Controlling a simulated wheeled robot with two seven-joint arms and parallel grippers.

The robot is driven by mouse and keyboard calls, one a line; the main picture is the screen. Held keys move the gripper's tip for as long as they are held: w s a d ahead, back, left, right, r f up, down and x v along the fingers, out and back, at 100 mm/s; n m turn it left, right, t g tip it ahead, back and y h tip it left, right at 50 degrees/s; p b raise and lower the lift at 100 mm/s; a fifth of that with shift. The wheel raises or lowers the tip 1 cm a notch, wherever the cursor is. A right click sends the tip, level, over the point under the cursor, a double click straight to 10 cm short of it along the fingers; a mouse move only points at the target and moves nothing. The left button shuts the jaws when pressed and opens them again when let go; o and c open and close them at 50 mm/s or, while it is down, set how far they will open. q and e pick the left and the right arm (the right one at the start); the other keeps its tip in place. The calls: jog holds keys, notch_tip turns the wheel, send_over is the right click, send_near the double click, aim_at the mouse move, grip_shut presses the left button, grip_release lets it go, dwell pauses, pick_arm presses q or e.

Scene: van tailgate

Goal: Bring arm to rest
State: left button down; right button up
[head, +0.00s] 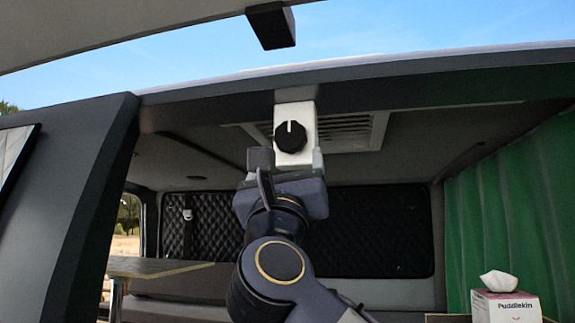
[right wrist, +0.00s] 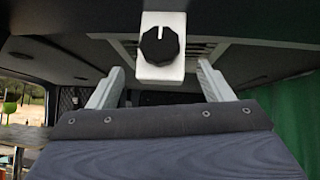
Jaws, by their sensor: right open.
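My right gripper (head: 285,160) is raised in the middle of the head view, just below a white box with a black knob (head: 291,137). In the right wrist view its two fingers (right wrist: 160,88) stand wide apart with nothing between them. The same knob (right wrist: 159,47) shows beyond and above the fingers there. The gripper looks apart from the white box, though the head view overlaps them. My left gripper is not in either view.
The van's upper frame (head: 430,83) crosses above my right arm. A dark latch block (head: 271,26) hangs from the raised tailgate. A table (head: 155,267) stands at left inside. A tissue box (head: 505,306) sits at lower right by a green curtain (head: 510,210).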

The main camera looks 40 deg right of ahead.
dwell(0.3)
jog(key=w+a+f+n+y, duration=0.2)
jog(key=a+f+n+y, duration=0.1)
jog(key=f+n+y, duration=0.65)
jog(key=w+a+f+n+g+y, duration=0.1)
jog(key=a+f+n+y, duration=0.2)
jog(key=f+n+y, duration=0.65)
jog(key=w+a+f+n+y, duration=0.25)
jog(key=f+n+y, duration=0.25)
jog(key=f+n, duration=0.8)
jog(key=s+f+n+g, duration=0.3)
jog(key=s+f, duration=0.3)
jog(key=f, duration=0.4)
jog(key=s+a+f+n+g+h, duration=0.1)
jog(key=s+f+n+g, duration=0.2)
jog(key=f, duration=0.8)
jog(key=s+f+n+g, duration=0.3)
jog(key=s+f+g, duration=0.3)
jog(key=s+f, duration=0.3)
notch_tip(320, 180, down, 2)
jog(key=shift+s+a+f+g+h, duration=0.15)
jog(key=shift+s+g+h, duration=0.1)
jog(key=shift+g+h, duration=0.05)
